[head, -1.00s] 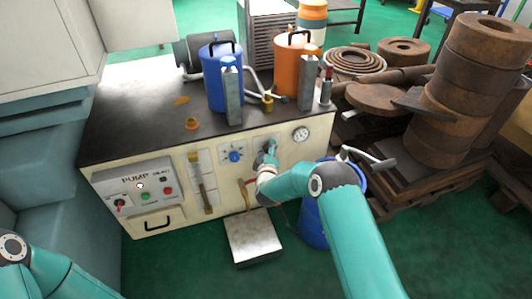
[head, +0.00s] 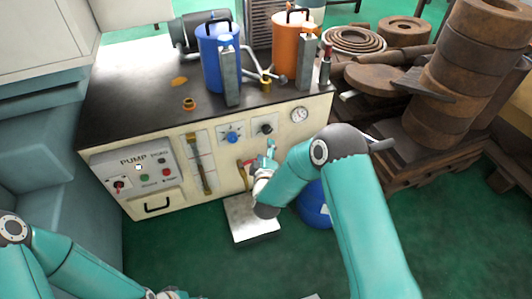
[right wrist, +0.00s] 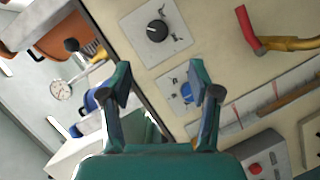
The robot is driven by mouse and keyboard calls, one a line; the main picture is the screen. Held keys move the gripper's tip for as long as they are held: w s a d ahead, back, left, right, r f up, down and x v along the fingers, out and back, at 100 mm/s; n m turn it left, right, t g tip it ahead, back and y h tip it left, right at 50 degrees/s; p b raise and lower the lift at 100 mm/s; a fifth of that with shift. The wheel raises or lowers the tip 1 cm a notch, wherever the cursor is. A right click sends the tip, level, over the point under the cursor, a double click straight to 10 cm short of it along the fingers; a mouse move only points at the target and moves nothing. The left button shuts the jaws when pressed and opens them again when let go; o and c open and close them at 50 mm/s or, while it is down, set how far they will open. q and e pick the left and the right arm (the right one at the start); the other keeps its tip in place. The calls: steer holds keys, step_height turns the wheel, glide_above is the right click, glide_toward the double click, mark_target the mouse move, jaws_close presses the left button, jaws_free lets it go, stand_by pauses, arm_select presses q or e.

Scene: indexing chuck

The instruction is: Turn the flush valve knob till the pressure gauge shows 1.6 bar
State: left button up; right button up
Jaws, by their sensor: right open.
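The pressure gauge (head: 299,114) is a small white dial at the right of the cream front panel; its needle is too small to read. A black knob (head: 266,128) on a grey plate sits left of it, and a blue knob (head: 232,137) is further left. No label shows which is the flush valve knob. My right gripper (head: 270,153) is just below the black knob. In the right wrist view my right gripper (right wrist: 160,75) is open and empty, with the black knob (right wrist: 157,30) ahead and the blue knob (right wrist: 187,92) behind the right finger.
A red and yellow valve handle (right wrist: 262,38) is beside the knobs. The pump box (head: 138,172) is on the panel's left. Blue (head: 220,57) and orange (head: 291,48) containers stand on the dark top. A blue drum (head: 313,208) stands below, partly behind my right arm.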

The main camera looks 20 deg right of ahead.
steer(key=shift+s+a, duration=0.1)
steer(key=shift+s, duration=0.1)
